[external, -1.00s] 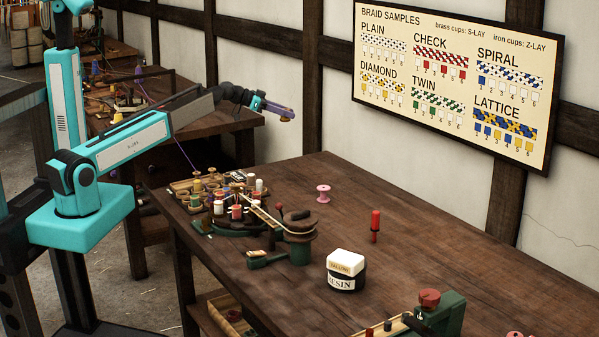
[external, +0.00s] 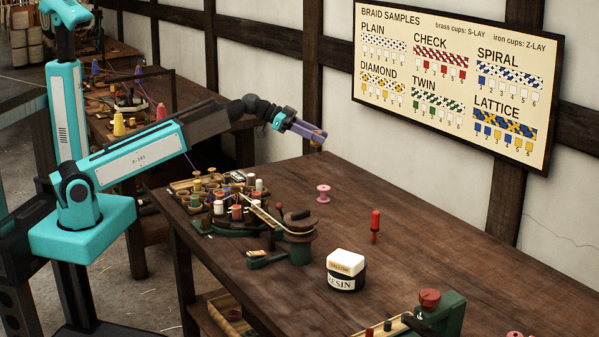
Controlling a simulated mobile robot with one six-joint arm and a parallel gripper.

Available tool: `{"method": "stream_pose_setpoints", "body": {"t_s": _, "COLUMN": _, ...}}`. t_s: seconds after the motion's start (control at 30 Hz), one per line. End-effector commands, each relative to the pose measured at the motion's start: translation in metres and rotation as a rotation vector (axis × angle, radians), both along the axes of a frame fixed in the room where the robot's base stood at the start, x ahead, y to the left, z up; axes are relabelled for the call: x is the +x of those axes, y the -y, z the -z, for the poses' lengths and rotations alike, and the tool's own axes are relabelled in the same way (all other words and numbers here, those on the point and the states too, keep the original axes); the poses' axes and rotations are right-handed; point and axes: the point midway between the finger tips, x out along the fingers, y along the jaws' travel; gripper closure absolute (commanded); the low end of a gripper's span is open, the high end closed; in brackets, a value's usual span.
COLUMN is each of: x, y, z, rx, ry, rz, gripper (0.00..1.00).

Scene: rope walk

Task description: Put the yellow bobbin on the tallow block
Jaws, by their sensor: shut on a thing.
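My gripper (external: 316,137) is raised in the air past the far left of the bench, in front of the wall. It is shut on the yellow bobbin (external: 318,143), which shows only as a small yellow-brown edge at the fingertips. The tallow block (external: 346,258) is a white block with a tan "TALLOW" label. It sits on top of a dark jar labelled "RESIN" (external: 342,283), near the middle of the bench. My gripper is well above and behind the block, apart from it. The top of the block is bare.
A pink spool (external: 323,193) and a red-handled tool (external: 375,226) stand on the bench (external: 440,250). A braiding stand with several bobbins (external: 236,211) fills the bench's left end. A green clamp-like device (external: 440,314) is at the front.

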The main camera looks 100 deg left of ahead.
Motion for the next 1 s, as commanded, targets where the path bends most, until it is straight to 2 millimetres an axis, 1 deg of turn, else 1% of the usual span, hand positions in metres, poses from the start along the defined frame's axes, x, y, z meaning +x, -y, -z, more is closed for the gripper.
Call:
{"method": "stream_pose_setpoints", "body": {"t_s": 0.03, "x": 0.006, "y": 0.02, "z": 0.002, "rx": 0.0, "ry": 0.001, "rz": 0.023, "gripper": 0.9}}
{"method": "stream_pose_setpoints", "body": {"t_s": 0.27, "x": 0.027, "y": 0.095, "z": 0.001, "rx": 0.0, "ry": 0.002, "rz": 0.11, "gripper": 0.9}}
{"method": "stream_pose_setpoints", "body": {"t_s": 0.3, "x": 0.03, "y": 0.108, "z": 0.002, "rx": 0.0, "ry": 0.001, "rz": 0.126, "gripper": 0.9}}
{"method": "stream_pose_setpoints", "body": {"t_s": 0.37, "x": 0.034, "y": 0.128, "z": 0.002, "rx": 0.001, "ry": 0.001, "rz": 0.149, "gripper": 0.9}}
{"method": "stream_pose_setpoints", "body": {"t_s": 0.5, "x": 0.041, "y": 0.173, "z": 0.002, "rx": 0.001, "ry": 0.001, "rz": 0.202, "gripper": 0.9}}
{"method": "stream_pose_setpoints", "body": {"t_s": 0.77, "x": 0.047, "y": 0.257, "z": 0.003, "rx": 0.002, "ry": 0.002, "rz": 0.299, "gripper": 0.9}}
{"method": "stream_pose_setpoints", "body": {"t_s": 0.9, "x": 0.046, "y": 0.301, "z": 0.004, "rx": 0.001, "ry": 0.001, "rz": 0.352, "gripper": 0.9}}
{"method": "stream_pose_setpoints", "body": {"t_s": 0.97, "x": 0.045, "y": 0.32, "z": 0.005, "rx": 0.002, "ry": 0.0, "rz": 0.374, "gripper": 0.9}}
{"method": "stream_pose_setpoints", "body": {"t_s": 1.0, "x": 0.044, "y": 0.333, "z": 0.005, "rx": 0.001, "ry": 0.0, "rz": 0.39, "gripper": 0.9}}
